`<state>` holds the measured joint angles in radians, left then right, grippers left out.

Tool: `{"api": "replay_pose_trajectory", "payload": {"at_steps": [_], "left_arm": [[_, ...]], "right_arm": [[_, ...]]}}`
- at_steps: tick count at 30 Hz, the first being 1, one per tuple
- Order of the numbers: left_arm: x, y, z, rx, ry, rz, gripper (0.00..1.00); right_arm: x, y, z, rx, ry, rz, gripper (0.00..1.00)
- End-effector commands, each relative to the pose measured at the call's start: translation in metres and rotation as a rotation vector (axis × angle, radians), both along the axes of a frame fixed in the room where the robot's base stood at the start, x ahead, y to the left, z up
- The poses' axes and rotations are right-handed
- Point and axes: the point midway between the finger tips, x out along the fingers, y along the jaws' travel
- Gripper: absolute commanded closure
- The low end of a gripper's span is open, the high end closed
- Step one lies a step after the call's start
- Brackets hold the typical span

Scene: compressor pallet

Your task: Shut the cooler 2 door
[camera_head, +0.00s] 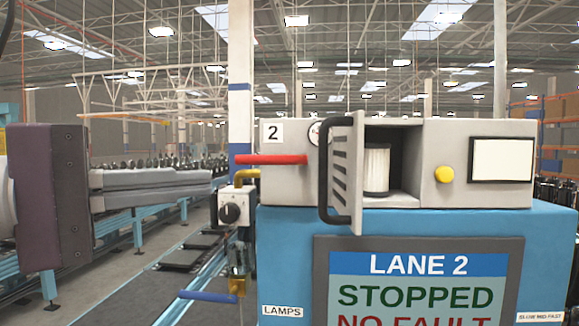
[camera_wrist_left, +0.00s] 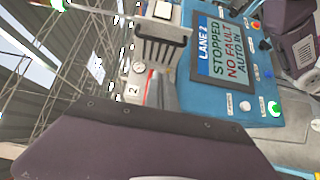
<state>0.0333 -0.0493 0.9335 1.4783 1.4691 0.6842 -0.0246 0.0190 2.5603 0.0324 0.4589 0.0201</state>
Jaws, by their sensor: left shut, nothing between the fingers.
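The cooler 2 door (camera_head: 345,165) is a grey vented panel with a black bar handle (camera_head: 323,172). It stands open, swung out toward me from the grey housing marked 2 (camera_head: 272,133). A white pleated cylinder (camera_head: 377,169) shows in the opening. The door also shows in the left wrist view (camera_wrist_left: 162,42), with its slots. My left gripper (camera_head: 211,178) is shut and empty. It points right from the left side, apart from the door and left of the housing. My right gripper is not seen in the head view.
A red bar (camera_head: 257,160) sticks out left from the housing, between my left gripper and the door. A yellow knob (camera_head: 444,174) sits right of the opening. A LANE 2 screen (camera_head: 418,285) is on the blue cabinet below. A valve with a black dial (camera_head: 231,212) stands left of the cabinet.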

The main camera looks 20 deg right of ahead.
Motion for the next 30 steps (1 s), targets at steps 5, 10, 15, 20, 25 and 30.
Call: {"api": "replay_pose_trajectory", "payload": {"at_steps": [5, 10, 15, 20, 25, 30], "left_arm": [[0.003, -0.036, 0.003, 0.001, 0.002, -0.010, 1.00], [0.010, -0.073, 0.004, 0.002, 0.001, -0.008, 1.00], [0.004, -0.102, 0.002, 0.001, -0.001, -0.006, 1.00], [-0.005, -0.117, 0.000, 0.002, -0.001, -0.002, 1.00], [-0.008, -0.122, -0.001, 0.001, -0.001, 0.000, 1.00], [-0.008, -0.122, -0.002, 0.001, -0.001, 0.001, 1.00]], "right_arm": [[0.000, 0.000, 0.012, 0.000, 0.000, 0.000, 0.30], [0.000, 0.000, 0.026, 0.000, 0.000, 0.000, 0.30], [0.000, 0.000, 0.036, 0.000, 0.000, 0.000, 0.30], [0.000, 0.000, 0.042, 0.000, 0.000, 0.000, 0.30], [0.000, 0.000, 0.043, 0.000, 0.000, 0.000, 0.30], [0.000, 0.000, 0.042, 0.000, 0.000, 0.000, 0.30]]}}
